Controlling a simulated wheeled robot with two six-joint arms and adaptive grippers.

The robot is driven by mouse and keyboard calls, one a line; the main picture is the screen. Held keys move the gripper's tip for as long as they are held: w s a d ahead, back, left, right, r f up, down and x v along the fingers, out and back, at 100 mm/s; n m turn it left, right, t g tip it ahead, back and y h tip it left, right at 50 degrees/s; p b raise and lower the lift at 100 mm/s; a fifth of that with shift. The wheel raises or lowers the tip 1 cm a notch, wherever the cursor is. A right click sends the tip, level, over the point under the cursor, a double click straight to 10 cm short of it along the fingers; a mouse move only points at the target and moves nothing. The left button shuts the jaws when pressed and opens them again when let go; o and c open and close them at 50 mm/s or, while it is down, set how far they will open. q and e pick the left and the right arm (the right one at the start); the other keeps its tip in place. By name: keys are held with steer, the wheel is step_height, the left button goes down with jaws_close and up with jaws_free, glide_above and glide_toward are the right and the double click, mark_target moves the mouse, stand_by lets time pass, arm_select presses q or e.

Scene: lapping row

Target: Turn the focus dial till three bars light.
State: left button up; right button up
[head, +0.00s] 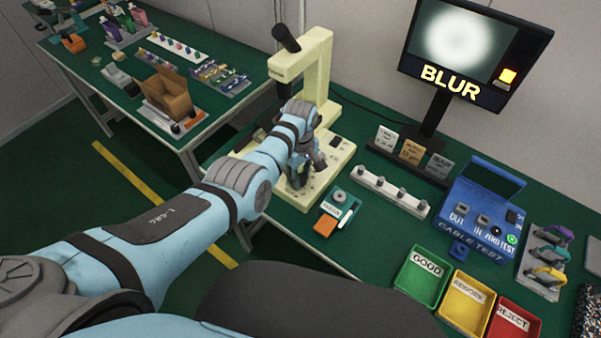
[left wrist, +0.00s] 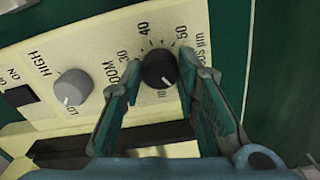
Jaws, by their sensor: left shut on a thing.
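The cream microscope (head: 305,75) stands on the green bench, and my left gripper (head: 299,178) is low at the front of its base. In the left wrist view the black focus dial (left wrist: 160,68) sits between the fingertips of my left gripper (left wrist: 161,78), which is shut on it. Numbers from 30 to 50 show around the dial. The monitor (head: 476,50) shows a blurred white blob and the word BLUR. My right gripper is not in view.
A grey knob (left wrist: 72,87) is left of the dial on the panel. A small teal tray (head: 338,210) stands close to the microscope base. The blue cable tester (head: 478,215) and green GOOD bin (head: 423,276) are to the right.

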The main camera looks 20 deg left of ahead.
arm_select(q)
steer(key=m, duration=0.4)
steer(key=shift+m+p, duration=0.3)
steer(key=shift+p, duration=0.1)
steer(key=m, duration=0.4)
steer(key=shift+m, duration=0.3)
steer(key=m, duration=0.4)
steer(key=shift+m, duration=0.3)
steer(key=m, duration=0.5)
steer(key=shift+p, duration=0.3)
steer(key=o, duration=1.2)
steer(key=shift+c, duration=0.2)
